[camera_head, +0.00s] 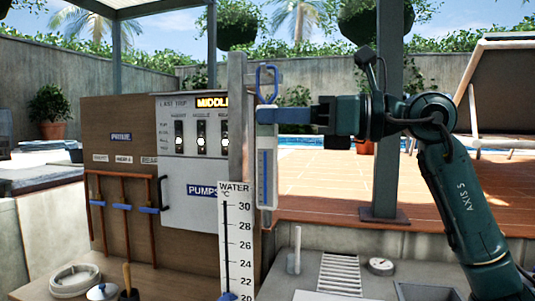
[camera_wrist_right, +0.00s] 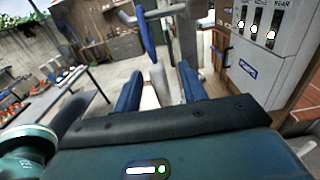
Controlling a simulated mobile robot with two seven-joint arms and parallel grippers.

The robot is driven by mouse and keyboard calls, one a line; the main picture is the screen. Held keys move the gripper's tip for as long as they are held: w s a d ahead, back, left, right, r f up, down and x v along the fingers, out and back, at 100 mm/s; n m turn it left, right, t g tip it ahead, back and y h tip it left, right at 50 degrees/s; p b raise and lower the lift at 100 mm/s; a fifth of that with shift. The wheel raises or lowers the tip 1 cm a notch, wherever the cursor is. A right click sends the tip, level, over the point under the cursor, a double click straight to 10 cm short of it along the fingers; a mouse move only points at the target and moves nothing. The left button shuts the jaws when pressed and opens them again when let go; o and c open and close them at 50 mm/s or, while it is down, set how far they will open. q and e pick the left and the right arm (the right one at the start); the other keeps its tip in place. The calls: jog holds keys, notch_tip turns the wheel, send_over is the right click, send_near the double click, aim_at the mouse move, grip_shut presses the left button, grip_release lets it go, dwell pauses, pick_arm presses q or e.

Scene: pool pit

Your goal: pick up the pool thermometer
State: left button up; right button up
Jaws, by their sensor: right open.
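The pool thermometer (camera_head: 266,170) is a long white and blue tube with a blue loop on top. It hangs upright beside a grey post (camera_head: 237,120) in the head view. My right gripper (camera_head: 274,115) reaches in from the right at the thermometer's upper end and is open. In the right wrist view, the blue fingers of my right gripper (camera_wrist_right: 158,84) stand apart, with the pale thermometer body (camera_wrist_right: 161,82) seen between them and the blue loop above. I cannot tell whether either finger touches it. My left gripper is not in view.
A water scale (camera_head: 236,245) stands upright just left of the thermometer. A pump panel (camera_head: 195,185) on a brown board (camera_head: 120,165) is behind it. A small tube (camera_head: 294,255), a grille (camera_head: 340,272) and a round gauge (camera_head: 380,265) are on the counter below.

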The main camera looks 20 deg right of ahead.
jog(key=x, duration=0.4)
jog(key=shift+a+p, duration=0.1)
jog(key=shift+p, duration=0.25)
jog(key=shift+c, duration=0.4)
grip_shut()
